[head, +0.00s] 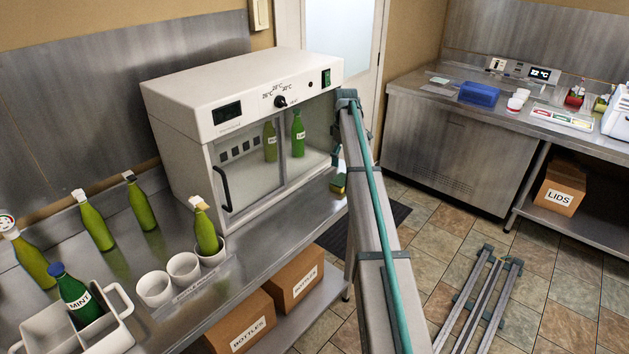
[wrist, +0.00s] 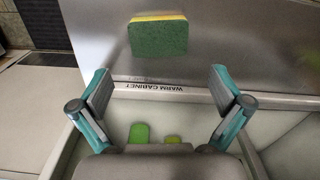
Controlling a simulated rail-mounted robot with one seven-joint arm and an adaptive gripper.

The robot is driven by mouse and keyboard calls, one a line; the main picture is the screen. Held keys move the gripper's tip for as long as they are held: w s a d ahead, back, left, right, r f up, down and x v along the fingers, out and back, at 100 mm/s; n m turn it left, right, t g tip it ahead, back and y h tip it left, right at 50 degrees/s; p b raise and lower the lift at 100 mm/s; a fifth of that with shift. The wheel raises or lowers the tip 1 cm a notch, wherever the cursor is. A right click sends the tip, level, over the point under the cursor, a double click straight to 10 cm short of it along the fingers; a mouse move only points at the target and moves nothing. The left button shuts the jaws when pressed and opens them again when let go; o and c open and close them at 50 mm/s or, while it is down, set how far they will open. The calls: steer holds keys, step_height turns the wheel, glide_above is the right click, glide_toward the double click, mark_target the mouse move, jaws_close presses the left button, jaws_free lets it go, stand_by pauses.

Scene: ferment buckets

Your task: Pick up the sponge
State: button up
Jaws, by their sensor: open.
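The sponge (wrist: 158,38) is a green block with a yellow layer. In the wrist view it lies on the steel counter, ahead of my gripper (wrist: 160,84) and between the lines of its two fingers. The fingers are spread wide, empty and apart from the sponge. In the head view the sponge (head: 339,184) is small, at the counter's right end beside the warm cabinet (head: 242,108). My arm partly blocks the view around it there, and my gripper is mostly hidden behind the arm.
A white strip marked "WARM CABINET" (wrist: 170,88) lies between gripper and sponge in the wrist view. Green bottles (head: 298,133) stand inside the cabinet. Further left on the counter are more bottles (head: 96,227), white cups (head: 184,268) and a white caddy (head: 120,300).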

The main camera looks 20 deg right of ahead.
mark_target(341, 179)
steer(key=shift+w+a, duration=0.2)
steer(key=shift+w, duration=0.05)
steer(key=f+p, duration=0.1)
steer(key=f, duration=0.2)
steer(key=f+p, duration=0.1)
steer(key=f, duration=0.2)
steer(key=f+p, duration=0.2)
steer(key=f, duration=0.2)
steer(key=shift+s+d, duration=0.15)
steer(key=shift+d, duration=0.1)
steer(key=shift+c, duration=0.3)
steer(key=c, duration=0.3)
